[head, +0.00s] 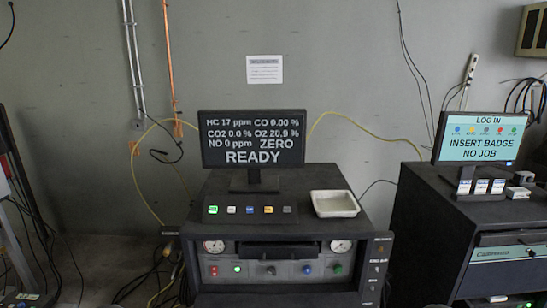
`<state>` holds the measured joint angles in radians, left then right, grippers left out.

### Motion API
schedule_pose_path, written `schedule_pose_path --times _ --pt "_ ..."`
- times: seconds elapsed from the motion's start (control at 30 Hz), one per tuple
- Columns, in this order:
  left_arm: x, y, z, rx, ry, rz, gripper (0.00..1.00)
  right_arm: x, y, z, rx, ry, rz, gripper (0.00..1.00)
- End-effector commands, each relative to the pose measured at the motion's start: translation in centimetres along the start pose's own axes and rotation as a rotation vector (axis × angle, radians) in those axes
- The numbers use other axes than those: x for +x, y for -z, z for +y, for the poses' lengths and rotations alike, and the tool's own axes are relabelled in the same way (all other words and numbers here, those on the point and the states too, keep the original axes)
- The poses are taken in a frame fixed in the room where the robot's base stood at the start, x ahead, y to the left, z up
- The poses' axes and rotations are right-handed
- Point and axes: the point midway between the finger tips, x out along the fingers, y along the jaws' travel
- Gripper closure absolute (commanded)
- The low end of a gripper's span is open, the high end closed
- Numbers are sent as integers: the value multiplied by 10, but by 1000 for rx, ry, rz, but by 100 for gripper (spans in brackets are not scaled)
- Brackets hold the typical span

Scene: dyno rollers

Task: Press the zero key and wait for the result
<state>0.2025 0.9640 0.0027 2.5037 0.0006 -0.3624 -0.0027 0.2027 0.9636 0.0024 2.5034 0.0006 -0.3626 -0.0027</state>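A dark analyser screen (253,139) stands on a black cabinet (320,181). It reads HC 17 ppm, CO 0.00 %, CO2 0.0 %, O2 20.9 %, NO 0 ppm and "ZERO READY". In front of it is a dark key panel with a row of small keys: a green key (213,210), a white key (231,210), a blue key (250,210), an orange key (268,210) and a grey key (287,210). Their labels are too small to read, so I cannot tell which is the zero key. Neither of my grippers is in view.
A white tray (334,204) sits right of the keys. The cabinet front has gauges, knobs and lamps. At right, a second cabinet (428,220) carries a screen (482,138) reading "LOG IN, INSERT BADGE, NO JOB". Hoses and cables hang along the wall.

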Motion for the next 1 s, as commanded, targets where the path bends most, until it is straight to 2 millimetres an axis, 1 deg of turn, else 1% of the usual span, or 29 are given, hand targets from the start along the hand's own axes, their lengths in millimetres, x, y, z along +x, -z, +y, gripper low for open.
schedule_pose_path --times 0.3,0.37,0.4,0.43,0.47,1.0 --pt "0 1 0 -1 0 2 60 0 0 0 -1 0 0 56" --pt "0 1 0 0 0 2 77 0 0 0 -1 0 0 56" --pt "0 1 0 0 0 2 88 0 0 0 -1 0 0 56" --pt "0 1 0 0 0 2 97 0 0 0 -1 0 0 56" --pt "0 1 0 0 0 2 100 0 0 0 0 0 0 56" --pt "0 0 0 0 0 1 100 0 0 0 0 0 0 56"
